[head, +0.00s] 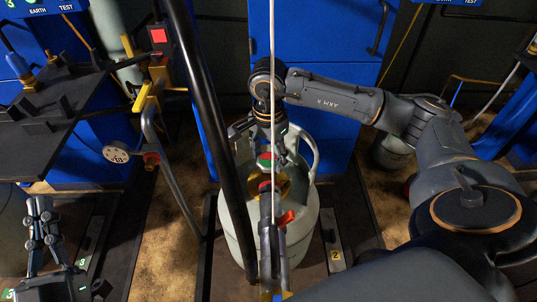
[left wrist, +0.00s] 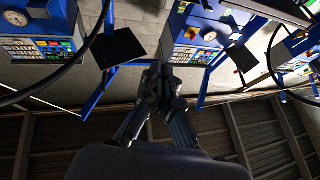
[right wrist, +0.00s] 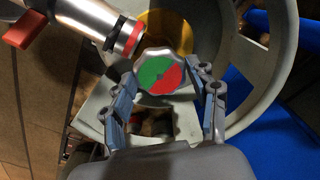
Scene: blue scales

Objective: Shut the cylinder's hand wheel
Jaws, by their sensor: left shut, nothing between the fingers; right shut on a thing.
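The pale grey-green gas cylinder (head: 238,222) stands upright in the middle of the head view, with a guard collar (head: 311,150) around its top. Its hand wheel (head: 264,160), green and red on top, also shows in the right wrist view (right wrist: 160,76). My right gripper (head: 266,148) reaches down over it, and in the right wrist view its fingers (right wrist: 163,88) are on both sides of the wheel, shut on it. My left gripper (head: 39,204) is shut and empty at the lower left, far from the cylinder; its fingers also show in the left wrist view (left wrist: 165,75).
A metal fitting (right wrist: 123,38) with a red lever (right wrist: 22,28) is close beside the wheel. A black post (head: 205,95) and a thin pale cable (head: 273,60) cross in front of the cylinder. A dark shelf (head: 45,135) is at left, blue cabinets (head: 330,30) behind.

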